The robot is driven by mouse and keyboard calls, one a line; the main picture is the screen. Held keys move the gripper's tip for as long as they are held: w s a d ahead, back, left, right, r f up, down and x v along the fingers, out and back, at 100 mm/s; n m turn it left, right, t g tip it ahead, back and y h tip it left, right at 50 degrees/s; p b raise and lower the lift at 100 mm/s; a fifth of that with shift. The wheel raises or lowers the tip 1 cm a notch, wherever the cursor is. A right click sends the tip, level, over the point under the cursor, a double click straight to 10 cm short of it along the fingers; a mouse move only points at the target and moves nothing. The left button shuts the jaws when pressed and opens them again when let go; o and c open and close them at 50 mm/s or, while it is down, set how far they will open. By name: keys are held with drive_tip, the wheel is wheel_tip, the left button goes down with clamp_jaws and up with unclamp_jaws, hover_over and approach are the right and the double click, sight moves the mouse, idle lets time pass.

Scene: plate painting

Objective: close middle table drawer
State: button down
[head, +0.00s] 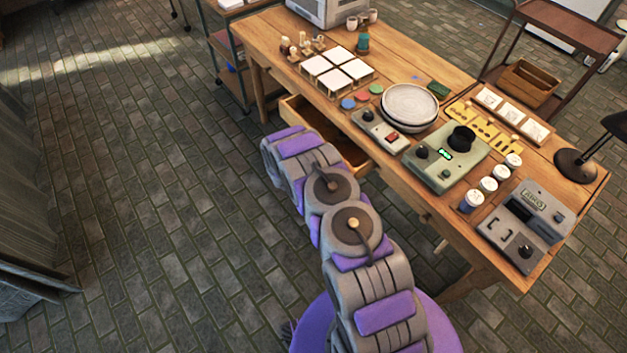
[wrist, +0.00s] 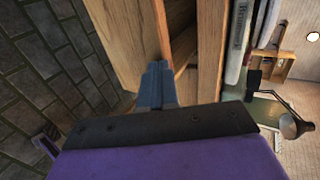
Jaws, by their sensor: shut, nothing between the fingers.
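The wooden table (head: 440,207) runs diagonally across the right half of the head view. Its middle drawer (head: 293,106) stands pulled out from the front side, partly hidden behind my arm. In the wrist view the drawer's wooden front (wrist: 122,40) fills the upper left of the middle, and the table edge (wrist: 210,60) is to its right. My gripper (wrist: 156,72) is shut and empty, with its fingertips close to the drawer's front and opening. I cannot tell whether they touch it. In the head view my gripper is hidden behind my arm.
On the table stand a stack of plates (head: 409,103), a green device (head: 445,158), a grey device (head: 526,225), white tiles (head: 337,72) and several paint jars. A shelf cart (head: 235,60) is at the back left. The tiled floor (head: 130,190) left of the table is clear.

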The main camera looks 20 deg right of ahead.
drive_tip(key=w+d, duration=0.1)
drive_tip(key=d, duration=0.4)
drive_tip(key=w+d+b, duration=0.1)
drive_tip(key=d, duration=0.2)
drive_tip(key=shift+w+d, duration=0.25)
drive_tip(key=shift+w, duration=0.1)
